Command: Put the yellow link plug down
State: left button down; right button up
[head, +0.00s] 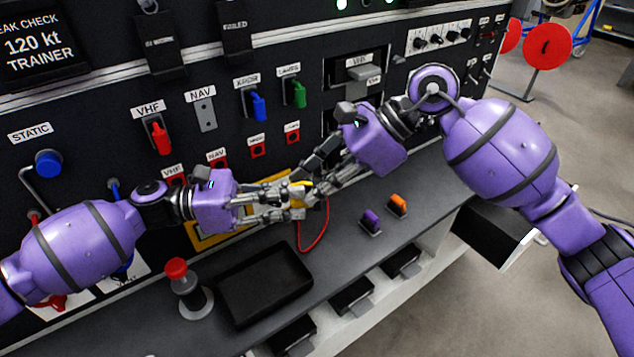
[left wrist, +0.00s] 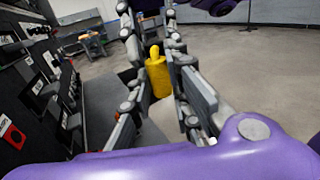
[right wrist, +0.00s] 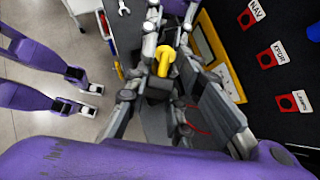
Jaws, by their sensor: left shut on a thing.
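The yellow link plug (head: 303,186) shows only in part in the head view, among the fingers of both grippers above the bench. My left gripper (head: 296,196) is shut on it; in the left wrist view the plug (left wrist: 158,76), with a narrow knob on top, stands between the fingers. My right gripper (head: 322,172) reaches in from the right, its fingers close around the same spot. In the right wrist view its fingers are spread, and the plug (right wrist: 165,60) shows between them. Whether the right fingers touch the plug is hard to tell.
A yellow-framed panel (head: 202,243) lies behind my left gripper. A red cable (head: 312,236) hangs below the grippers. A black tray (head: 264,284), a red-capped post (head: 177,270), and purple (head: 370,222) and orange (head: 398,205) plugs stand on the bench. The black panel wall rises close behind.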

pick_arm(q)
jog(key=c, duration=1.6)
grip_release()
jog(key=shift+o, duration=0.2)
jog(key=s+a, duration=0.1)
jog(key=a, duration=1.1)
jog(key=s+d+f+m+t+y, duration=0.1)
jog(key=s+d+f+m+y, duration=0.3)
jog(key=f, duration=0.7)
jog(key=s+d+f+m+t+y, duration=0.15)
jog(key=s+f, duration=0.35)
jog(key=f, duration=0.6)
jog(key=s+d+f+m+t+y, duration=0.1)
jog(key=s+d+f+m+y, duration=0.3)
jog(key=f, duration=0.7)
jog(key=s+a+f+m+t+y, duration=0.4)
jog(key=s+a+f+m+y, duration=0.2)
jog(key=s+a, duration=0.6)
jog(key=m+y, duration=0.2)
jog(key=m, duration=0.1)
jog(key=shift+s+a+f+m, duration=0.2)
jog(key=shift+s+a+m, duration=0.15)
